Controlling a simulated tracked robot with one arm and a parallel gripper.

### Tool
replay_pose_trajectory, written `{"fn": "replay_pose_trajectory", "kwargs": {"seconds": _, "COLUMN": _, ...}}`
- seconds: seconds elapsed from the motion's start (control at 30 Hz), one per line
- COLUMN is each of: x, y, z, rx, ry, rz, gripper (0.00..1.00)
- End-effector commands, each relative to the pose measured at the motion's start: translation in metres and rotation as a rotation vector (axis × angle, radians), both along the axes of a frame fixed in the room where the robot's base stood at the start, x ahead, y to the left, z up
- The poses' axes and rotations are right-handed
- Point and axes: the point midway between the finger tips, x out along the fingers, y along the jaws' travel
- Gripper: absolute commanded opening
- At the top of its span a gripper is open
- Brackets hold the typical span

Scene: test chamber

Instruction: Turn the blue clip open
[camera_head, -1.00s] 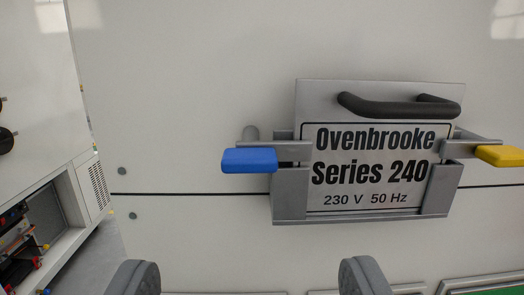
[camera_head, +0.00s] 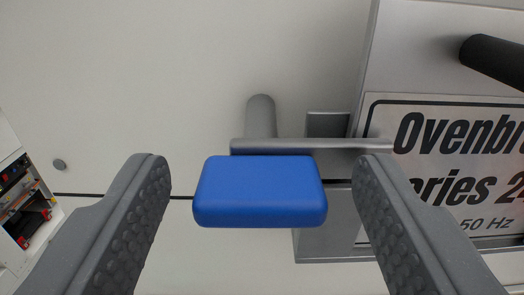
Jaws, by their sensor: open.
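The blue clip (camera_head: 260,191) has a rounded blue handle on a grey metal bar (camera_head: 300,146). The bar lies level and reaches right, over the left edge of the metal plate labelled "Ovenbrooke Series 240" (camera_head: 450,160). A grey round post (camera_head: 261,115) stands behind the bar near its left end. My gripper (camera_head: 260,182) is open, with one finger to the left of the blue handle and one to the right. Gaps show between the handle and both fingers. The right finger overlaps the bar and the plate's holder in the picture.
A black handle (camera_head: 495,60) sticks out from the plate at the upper right. A white wall panel with a dark horizontal seam lies behind. Shelves with dark and red items (camera_head: 22,205) show at the far left.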

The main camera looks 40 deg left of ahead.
Motion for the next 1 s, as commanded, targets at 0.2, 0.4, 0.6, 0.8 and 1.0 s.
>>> {"fn": "replay_pose_trajectory", "kwargs": {"seconds": 0.2, "x": 0.004, "y": 0.002, "z": -0.001, "rx": 0.002, "ry": 0.001, "rz": -0.002, "gripper": 0.6}}
{"fn": "replay_pose_trajectory", "kwargs": {"seconds": 0.4, "x": 0.004, "y": 0.002, "z": -0.001, "rx": 0.001, "ry": 0.0, "rz": -0.001, "gripper": 0.54}}
{"fn": "replay_pose_trajectory", "kwargs": {"seconds": 0.6, "x": 0.004, "y": 0.001, "z": 0.0, "rx": 0.001, "ry": 0.0, "rz": -0.002, "gripper": 0.15}}
{"fn": "replay_pose_trajectory", "kwargs": {"seconds": 0.8, "x": 0.004, "y": -0.002, "z": 0.0, "rx": 0.01, "ry": 0.005, "rz": -0.005, "gripper": 0.15}}
{"fn": "replay_pose_trajectory", "kwargs": {"seconds": 1.0, "x": 0.003, "y": -0.002, "z": 0.001, "rx": 0.062, "ry": 0.039, "rz": -0.007, "gripper": 0.15}}
